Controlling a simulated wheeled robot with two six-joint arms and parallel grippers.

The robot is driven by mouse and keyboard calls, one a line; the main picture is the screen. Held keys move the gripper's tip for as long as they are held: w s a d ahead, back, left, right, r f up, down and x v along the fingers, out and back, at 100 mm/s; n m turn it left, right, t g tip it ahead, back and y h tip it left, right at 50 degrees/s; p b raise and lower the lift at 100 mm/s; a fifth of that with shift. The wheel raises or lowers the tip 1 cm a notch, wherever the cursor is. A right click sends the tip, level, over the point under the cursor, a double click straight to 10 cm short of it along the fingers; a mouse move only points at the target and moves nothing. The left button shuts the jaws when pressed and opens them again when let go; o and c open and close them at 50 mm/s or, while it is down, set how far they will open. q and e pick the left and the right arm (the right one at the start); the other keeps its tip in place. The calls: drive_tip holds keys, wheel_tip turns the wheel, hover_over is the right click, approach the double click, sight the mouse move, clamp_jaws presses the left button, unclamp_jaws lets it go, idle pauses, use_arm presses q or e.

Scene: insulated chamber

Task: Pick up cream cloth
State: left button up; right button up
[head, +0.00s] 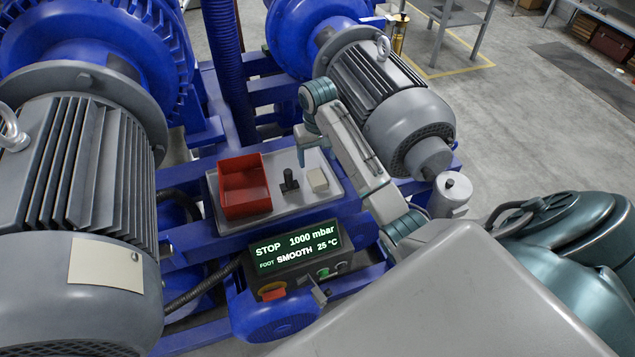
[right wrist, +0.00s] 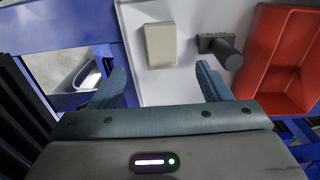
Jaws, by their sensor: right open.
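The cream cloth (head: 317,180) is a small folded cream block lying flat on the grey tray (head: 283,205), at its right end. In the right wrist view the cream cloth (right wrist: 160,45) lies ahead of the fingertips, roughly centred between them. My right gripper (head: 313,153) is above and just behind the cloth, fingers pointing down. In the right wrist view the right gripper (right wrist: 161,76) is open and empty, not touching the cloth. My left gripper does not show.
A dark upright peg on a base (head: 289,182) stands just left of the cloth. An open red bin (head: 244,186) is further left on the tray. A display box (head: 297,252) is in front. Large grey motors (head: 385,90) flank the tray.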

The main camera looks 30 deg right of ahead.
sight(318, 175)
wheel_tip(318, 175, down, 4)
drive_tip(key=shift+r, duration=0.15)
drive_tip(key=shift+f+p, duration=0.25)
drive_tip(key=shift+p, duration=0.15)
wheel_tip(318, 175, down, 3)
drive_tip(key=shift+f+p, duration=0.2)
drive_tip(key=shift+p, duration=0.85)
drive_tip(key=shift+f, duration=0.65)
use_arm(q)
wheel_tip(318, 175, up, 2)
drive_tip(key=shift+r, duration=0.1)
use_arm(e)
drive_tip(key=c, duration=1.1)
drive_tip(key=shift+o, duration=0.2)
